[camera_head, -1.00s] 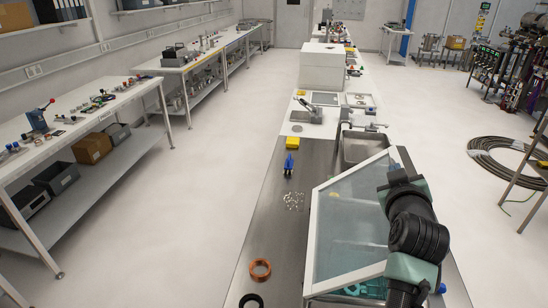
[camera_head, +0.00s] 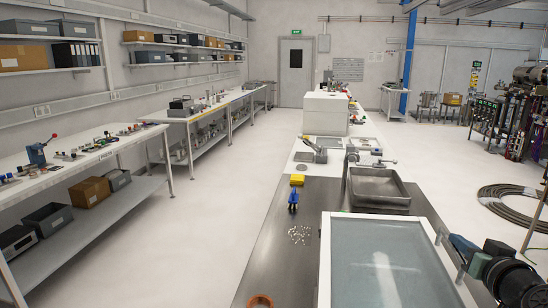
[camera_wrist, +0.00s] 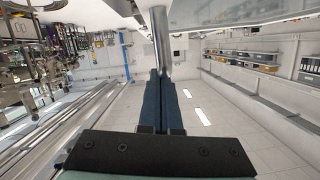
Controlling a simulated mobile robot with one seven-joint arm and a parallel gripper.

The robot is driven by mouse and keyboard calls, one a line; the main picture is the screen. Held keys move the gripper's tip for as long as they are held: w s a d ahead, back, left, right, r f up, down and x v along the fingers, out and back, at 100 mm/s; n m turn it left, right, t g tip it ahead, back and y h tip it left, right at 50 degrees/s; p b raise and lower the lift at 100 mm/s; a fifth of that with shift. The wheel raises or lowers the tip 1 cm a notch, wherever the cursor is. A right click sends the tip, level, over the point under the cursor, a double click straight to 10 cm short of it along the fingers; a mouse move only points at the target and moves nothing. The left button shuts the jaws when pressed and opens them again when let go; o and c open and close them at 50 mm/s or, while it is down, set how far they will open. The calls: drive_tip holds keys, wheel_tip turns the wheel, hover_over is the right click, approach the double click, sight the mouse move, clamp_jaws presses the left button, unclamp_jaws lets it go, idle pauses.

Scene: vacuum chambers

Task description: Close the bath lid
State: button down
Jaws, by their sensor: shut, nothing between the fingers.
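The bath lid (camera_head: 385,262), a clear pane in a white frame, lies about level on the metal bench at the lower right of the head view. Its near end is cut off by the picture edge, so I cannot tell if it rests fully down. My arm shows to the right of the lid. My gripper is not clearly seen in the head view. In the wrist view my gripper (camera_wrist: 162,76) has its dark fingers together with nothing held. A grey metal post (camera_wrist: 160,40) shows just beyond the fingertips; I cannot tell whether they touch.
A sink (camera_head: 378,192) with a tap lies beyond the lid. A blue tool (camera_head: 293,200), a yellow block (camera_head: 297,180), small scattered pieces (camera_head: 300,234) and a copper ring (camera_head: 260,300) lie left of the lid. The floor on the left is clear.

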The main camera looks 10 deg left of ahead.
drive_tip(key=shift+d+f, duration=0.15)
drive_tip(key=shift+f, duration=0.45)
idle(0.3)
